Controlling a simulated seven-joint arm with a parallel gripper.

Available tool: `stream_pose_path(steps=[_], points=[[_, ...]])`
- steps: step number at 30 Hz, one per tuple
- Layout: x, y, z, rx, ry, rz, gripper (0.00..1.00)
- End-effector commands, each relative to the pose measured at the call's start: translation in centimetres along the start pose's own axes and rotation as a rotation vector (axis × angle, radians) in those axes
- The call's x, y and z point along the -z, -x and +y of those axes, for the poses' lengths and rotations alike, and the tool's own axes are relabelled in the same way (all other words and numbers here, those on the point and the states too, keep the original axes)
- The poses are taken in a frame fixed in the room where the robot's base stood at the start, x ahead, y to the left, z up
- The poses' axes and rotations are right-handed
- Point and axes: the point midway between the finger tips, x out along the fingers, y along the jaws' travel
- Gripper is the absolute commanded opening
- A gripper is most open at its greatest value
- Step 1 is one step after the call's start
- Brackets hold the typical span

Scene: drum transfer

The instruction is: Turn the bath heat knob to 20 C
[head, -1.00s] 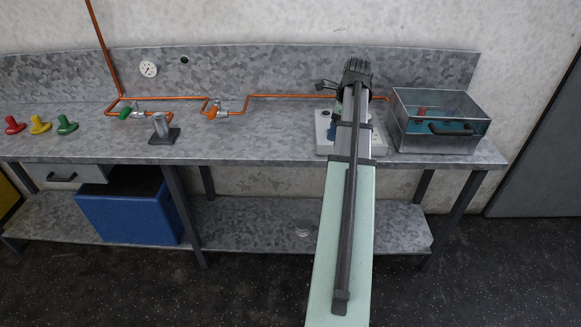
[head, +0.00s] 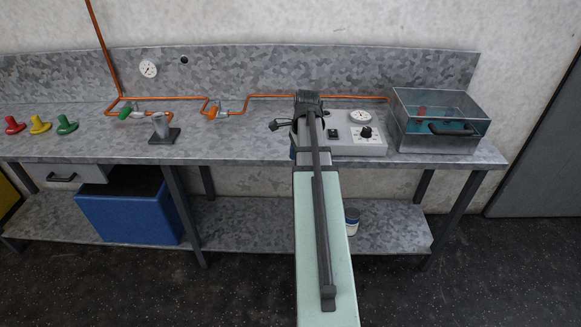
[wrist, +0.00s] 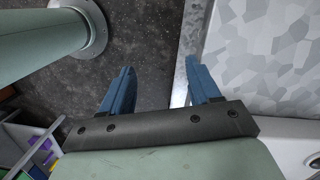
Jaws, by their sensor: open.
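The bath heat knob (head: 366,132) is a black knob on the sloped face of a white control box (head: 345,149) on the bench. Its scale is too small to read. My gripper (wrist: 158,67) shows in the wrist view with two blue fingers spread apart and nothing between them. In the head view my arm hides most of it; a bit of blue finger shows left of the box. It is left of the knob and apart from it. In the wrist view the box's white edge (wrist: 285,143) is at the lower right; the knob is not clearly seen there.
Copper pipe (head: 270,96) with valves runs behind. Bench surface left of my arm is clear up to a metal post (head: 161,127).

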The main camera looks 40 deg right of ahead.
Motion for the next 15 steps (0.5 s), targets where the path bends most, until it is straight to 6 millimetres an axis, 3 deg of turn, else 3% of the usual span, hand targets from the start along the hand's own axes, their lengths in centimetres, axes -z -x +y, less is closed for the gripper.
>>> stream_pose_path(steps=[6, 15], points=[[-1.4, -2.1, 0.4, -0.023, 0.067, 0.005, 0.62], [-1.9, -2.9, 0.5, -0.032, 0.097, 0.007, 0.62]])
